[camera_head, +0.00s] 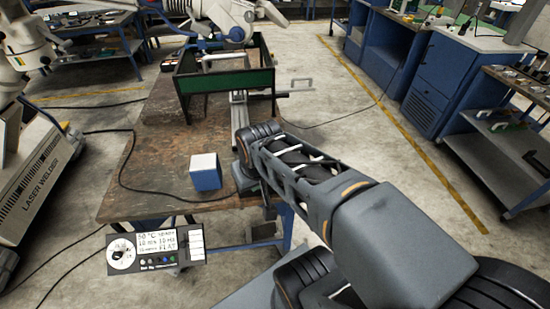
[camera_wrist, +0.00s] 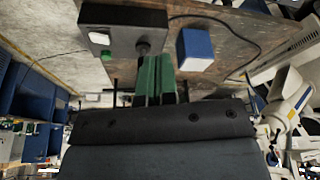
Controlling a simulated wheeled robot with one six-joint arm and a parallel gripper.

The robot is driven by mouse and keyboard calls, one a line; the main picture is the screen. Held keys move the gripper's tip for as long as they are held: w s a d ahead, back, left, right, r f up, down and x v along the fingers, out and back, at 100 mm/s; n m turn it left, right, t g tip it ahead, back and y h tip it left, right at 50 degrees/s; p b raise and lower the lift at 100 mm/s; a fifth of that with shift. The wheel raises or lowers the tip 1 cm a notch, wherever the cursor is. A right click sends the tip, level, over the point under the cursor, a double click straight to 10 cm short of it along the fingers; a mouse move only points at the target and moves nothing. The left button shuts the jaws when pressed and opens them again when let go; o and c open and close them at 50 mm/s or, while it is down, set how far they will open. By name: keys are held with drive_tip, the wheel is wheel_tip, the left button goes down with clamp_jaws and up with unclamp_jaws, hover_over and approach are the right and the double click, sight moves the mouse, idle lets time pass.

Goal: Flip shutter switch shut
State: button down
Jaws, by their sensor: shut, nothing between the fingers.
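In the wrist view, a dark box (camera_wrist: 120,28) with a white label, a small green button (camera_wrist: 106,57) and a round black knob or lever (camera_wrist: 142,48) lies close beyond my fingers. I cannot tell for sure which part is the shutter switch. My gripper (camera_wrist: 155,62) has green fingers. They are shut and empty, with the tips just beside the black knob; I cannot tell whether they touch it. In the head view, my arm hides the gripper and the dark box.
A blue and white cube (camera_head: 205,173) stands on the wooden table (camera_head: 150,150), close to the box. A panel with a dial and readouts (camera_head: 155,250) shows at the table's front. A green-sided frame (camera_head: 225,80) stands farther back. A dark cable runs along the table's left.

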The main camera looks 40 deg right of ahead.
drive_tip(key=w+d+f+m+g+b, duration=0.1)
drive_tip(key=w+d+f+m+b, duration=0.3)
drive_tip(key=d, duration=0.4)
drive_tip(key=w+d+f+m+g+b, duration=0.1)
drive_tip(key=w+d+f+m+b, duration=0.1)
drive_tip(key=w+d+m, duration=0.4)
drive_tip(key=w+d+r+m+y, duration=0.1)
drive_tip(key=d+m, duration=0.5)
drive_tip(key=m, duration=0.6)
drive_tip(key=shift+d+r+g+y+b, duration=0.35)
drive_tip(key=shift+r+y, duration=0.35)
drive_tip(key=shift+r, duration=0.45)
drive_tip(key=f, duration=0.4)
drive_tip(key=a+f, duration=0.1)
drive_tip(key=f, duration=0.4)
drive_tip(key=w+a+f, duration=0.1)
drive_tip(key=f, duration=0.3)
drive_tip(key=shift+a+f+b, duration=0.15)
drive_tip(key=shift+f+b, duration=0.15)
drive_tip(key=shift+f, duration=0.1)
